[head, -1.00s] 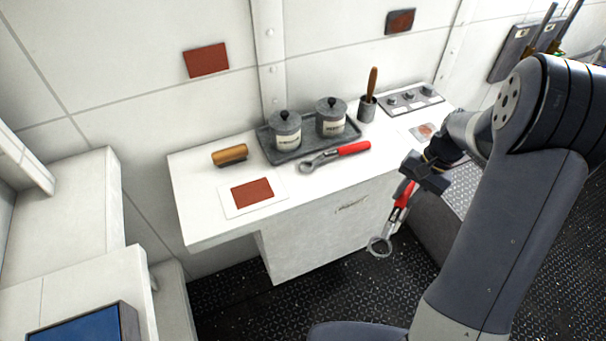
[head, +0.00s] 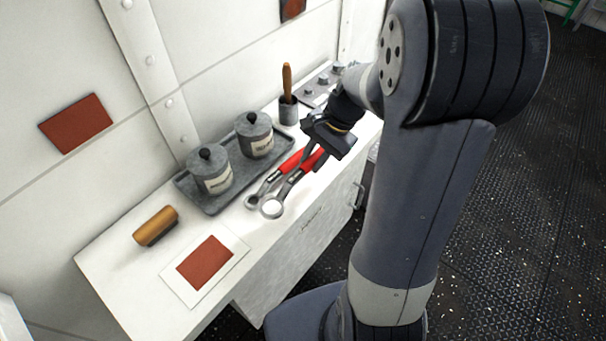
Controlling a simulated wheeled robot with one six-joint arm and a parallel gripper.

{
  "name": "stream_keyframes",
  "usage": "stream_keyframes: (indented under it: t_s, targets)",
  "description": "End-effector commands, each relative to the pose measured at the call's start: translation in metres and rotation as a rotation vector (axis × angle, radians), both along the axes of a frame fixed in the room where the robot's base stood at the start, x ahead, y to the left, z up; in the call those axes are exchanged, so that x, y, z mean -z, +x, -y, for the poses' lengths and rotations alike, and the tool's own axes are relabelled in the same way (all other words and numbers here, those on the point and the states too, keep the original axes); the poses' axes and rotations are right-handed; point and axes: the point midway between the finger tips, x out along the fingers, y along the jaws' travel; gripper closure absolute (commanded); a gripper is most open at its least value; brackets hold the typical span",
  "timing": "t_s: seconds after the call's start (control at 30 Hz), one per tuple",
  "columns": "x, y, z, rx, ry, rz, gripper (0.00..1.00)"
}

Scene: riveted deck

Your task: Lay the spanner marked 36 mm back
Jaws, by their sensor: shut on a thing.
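My gripper (head: 318,153) is shut on the red handle of a spanner (head: 290,187), whose grey ring end points to the lower left. The held spanner appears just over or at the white counter; I cannot tell whether it touches. A second red-handled spanner (head: 266,186) lies on the counter right beside it, along the front of the grey tray, and is partly hidden by my gripper and the held spanner. I cannot read a size mark on either spanner.
The grey tray (head: 211,206) bears two lidded canisters (head: 211,172) (head: 254,136). A pot with a wooden-handled tool (head: 288,109) and a knob panel (head: 322,86) stand behind.

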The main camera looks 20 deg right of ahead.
Motion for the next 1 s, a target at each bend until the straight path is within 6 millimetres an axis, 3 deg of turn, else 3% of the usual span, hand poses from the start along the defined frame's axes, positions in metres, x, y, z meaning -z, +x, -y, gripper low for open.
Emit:
stream_keyframes:
  t_s: [0.37, 0.77, 0.8, 1.0]
  targets:
    - [0.043, 0.0, 0.0, -0.001, 0.001, -0.002, 1.0]
    - [0.049, 0.0, 0.0, -0.002, 0.0, 0.001, 1.0]
    - [0.048, 0.0, 0.0, -0.002, 0.0, 0.001, 0.73]
    - [0.048, 0.0, 0.0, -0.002, 0.0, 0.001, 0.57]
